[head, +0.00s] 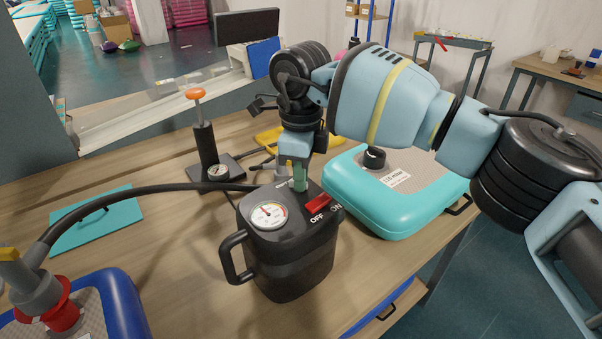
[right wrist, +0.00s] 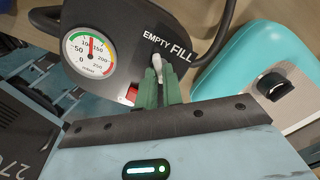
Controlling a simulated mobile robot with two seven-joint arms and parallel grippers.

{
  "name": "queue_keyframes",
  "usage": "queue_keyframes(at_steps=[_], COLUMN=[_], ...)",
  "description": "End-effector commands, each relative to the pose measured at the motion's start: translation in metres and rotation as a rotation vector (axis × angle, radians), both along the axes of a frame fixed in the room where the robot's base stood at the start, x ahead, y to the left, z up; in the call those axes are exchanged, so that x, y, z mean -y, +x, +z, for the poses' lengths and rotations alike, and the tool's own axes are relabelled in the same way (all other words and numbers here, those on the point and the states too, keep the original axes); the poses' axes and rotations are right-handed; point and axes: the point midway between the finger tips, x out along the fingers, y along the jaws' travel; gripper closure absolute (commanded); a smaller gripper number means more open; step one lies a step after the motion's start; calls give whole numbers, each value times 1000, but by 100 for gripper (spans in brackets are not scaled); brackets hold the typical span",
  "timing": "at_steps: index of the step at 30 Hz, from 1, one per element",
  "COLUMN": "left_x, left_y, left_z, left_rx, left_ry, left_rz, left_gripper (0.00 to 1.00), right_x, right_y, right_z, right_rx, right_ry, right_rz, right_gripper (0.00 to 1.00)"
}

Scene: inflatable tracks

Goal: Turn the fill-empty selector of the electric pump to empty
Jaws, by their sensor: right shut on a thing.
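The electric pump (head: 290,252) is a black box with a side handle, a round gauge and a red ON/OFF switch, standing on the wooden table. In the right wrist view its top (right wrist: 110,22) shows the words EMPTY and FILL. The pale selector lever (right wrist: 157,62) stands just below these words, near where they meet; I cannot tell which setting it is on. My right gripper (head: 299,184) points down at the pump top, its green fingers (right wrist: 160,88) shut on the selector lever. In the head view the lever is hidden by the gripper. My left gripper is not in view.
A black hose (head: 130,192) runs from the pump to a red-collared nozzle (head: 60,310) over a blue inflatable. A turquoise inflatable (head: 385,218) lies close right of the pump. A hand pump (head: 205,150) with an orange knob stands behind. A teal board (head: 97,218) lies left.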

Motion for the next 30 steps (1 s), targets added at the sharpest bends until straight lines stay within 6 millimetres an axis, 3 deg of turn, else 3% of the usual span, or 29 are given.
queue_keyframes(at_steps=[10,12,16,25,30], left_x=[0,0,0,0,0], left_y=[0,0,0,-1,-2], left_z=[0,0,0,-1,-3], left_rx=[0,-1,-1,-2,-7], left_ry=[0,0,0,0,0], left_rz=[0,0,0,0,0], left_gripper=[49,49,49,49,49], right_x=[0,0,0,0,-1], right_y=[0,0,0,0,0], right_z=[1,1,0,2,19], right_rx=[1,1,1,1,3], right_ry=[1,1,1,0,2], right_rz=[6,5,5,4,4], right_gripper=[100,85,70,70,70])
